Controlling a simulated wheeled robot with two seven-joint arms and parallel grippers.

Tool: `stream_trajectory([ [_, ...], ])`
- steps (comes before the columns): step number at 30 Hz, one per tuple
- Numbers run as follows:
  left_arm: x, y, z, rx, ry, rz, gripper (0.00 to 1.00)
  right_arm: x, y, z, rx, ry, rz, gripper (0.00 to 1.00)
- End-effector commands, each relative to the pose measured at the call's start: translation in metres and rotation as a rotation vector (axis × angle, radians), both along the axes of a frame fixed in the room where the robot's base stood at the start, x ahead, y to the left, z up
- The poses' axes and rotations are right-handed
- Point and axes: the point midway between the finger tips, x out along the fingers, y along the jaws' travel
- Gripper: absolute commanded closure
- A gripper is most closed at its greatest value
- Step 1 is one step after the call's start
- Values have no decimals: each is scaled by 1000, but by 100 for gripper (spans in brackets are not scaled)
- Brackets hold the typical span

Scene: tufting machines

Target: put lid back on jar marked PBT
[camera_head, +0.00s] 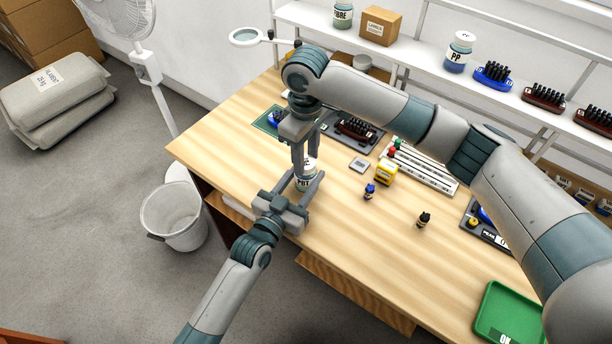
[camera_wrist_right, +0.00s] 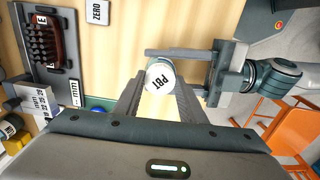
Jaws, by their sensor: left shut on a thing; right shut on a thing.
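The PBT jar (camera_head: 306,182) stands upright near the table's left front edge. My left gripper (camera_head: 308,176) is shut around its body from the front. My right gripper (camera_head: 305,160) points down from above and is shut on the white lid (camera_head: 311,163) at the jar's mouth. In the right wrist view the lid (camera_wrist_right: 161,77) shows its PBT marking between my right fingers, and my left gripper (camera_wrist_right: 170,70) comes in from the right. The lid hides the jar's mouth there. I cannot tell whether the lid is seated or slightly above the jar.
A green tray (camera_head: 498,312) lies at the front right. A PP jar (camera_head: 459,52) is on the shelf. A bin (camera_head: 174,215) stands on the floor at left.

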Motion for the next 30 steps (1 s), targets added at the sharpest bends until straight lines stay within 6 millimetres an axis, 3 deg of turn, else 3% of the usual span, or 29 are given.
stream_trajectory([
  [6, 0, 0, 0, 0, 1, -1, 100, -1, 1, 0, 2, 2, -328, 90],
  [10, 0, 0, 0, 0, 1, -1, 100, 0, 1, 0, 1, -1, -313, 90],
  [11, 0, -1, 0, 0, 1, -1, 100, 0, 1, 0, 1, -1, -313, 61],
  [13, 0, -1, 0, 0, 0, -1, 100, 0, 1, 0, 1, -1, -312, 44],
  [14, 0, -1, 0, 0, 1, -1, 100, 0, 1, 0, 1, -1, -312, 41],
  [24, 0, -1, 0, 0, 0, -1, 100, 0, 0, 1, 0, -2, -311, 41],
  [30, 0, 0, 0, 0, 0, -1, 100, 1, 1, 14, 1, -2, -310, 41],
])
